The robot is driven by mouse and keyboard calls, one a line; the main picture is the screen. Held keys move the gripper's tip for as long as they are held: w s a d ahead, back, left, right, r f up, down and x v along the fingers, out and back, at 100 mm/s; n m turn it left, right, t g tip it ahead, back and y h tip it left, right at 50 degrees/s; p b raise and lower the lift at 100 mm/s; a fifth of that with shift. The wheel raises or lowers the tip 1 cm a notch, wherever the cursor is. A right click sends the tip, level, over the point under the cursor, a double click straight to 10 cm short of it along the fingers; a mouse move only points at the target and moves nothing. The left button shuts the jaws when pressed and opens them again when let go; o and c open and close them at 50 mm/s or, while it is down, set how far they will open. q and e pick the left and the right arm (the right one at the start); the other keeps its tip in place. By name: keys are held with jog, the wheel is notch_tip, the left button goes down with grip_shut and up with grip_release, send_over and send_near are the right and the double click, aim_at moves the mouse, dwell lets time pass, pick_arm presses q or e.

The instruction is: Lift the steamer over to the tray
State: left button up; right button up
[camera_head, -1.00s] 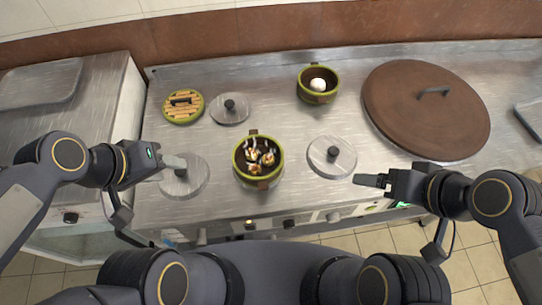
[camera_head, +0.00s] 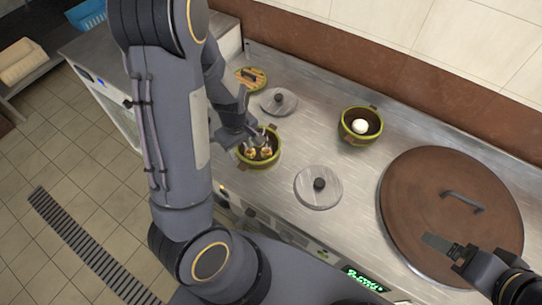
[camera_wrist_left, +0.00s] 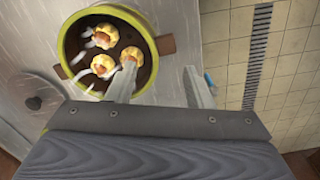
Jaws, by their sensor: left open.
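The steamer, a green pot with brown handles and several filled yellow pieces inside, stands on the steel counter; its rim (camera_head: 276,160) shows in the head view. In the left wrist view the steamer (camera_wrist_left: 66,58) is at upper left, with one brown handle (camera_wrist_left: 165,44) toward the gap between my fingers. My left gripper (camera_head: 254,139) is open at the steamer's near rim; its fingers (camera_wrist_left: 160,82) straddle the handle's line, contact unclear. My right gripper (camera_head: 440,244) is over the large brown lid, seen edge-on. I cannot pick out the tray surely.
A second green pot (camera_head: 345,132) with a white ball stands farther right. Round metal lids (camera_head: 304,190) and (camera_head: 270,98), a slatted lid (camera_head: 245,84) and a large brown lid (camera_head: 400,190) occupy the counter. A blue basket (camera_head: 88,12) is at far left.

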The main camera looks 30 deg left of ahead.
aim_at(242, 163)
pick_arm(q)
jog(key=shift+s+f, duration=0.1)
jog(key=shift+f, duration=0.2)
notch_tip(242, 163, down, 8)
jog(key=shift+s+a+r, duration=0.1)
jog(key=shift+a+r, duration=0.05)
jog(key=shift+c, duration=0.5)
jog(key=c, duration=0.7)
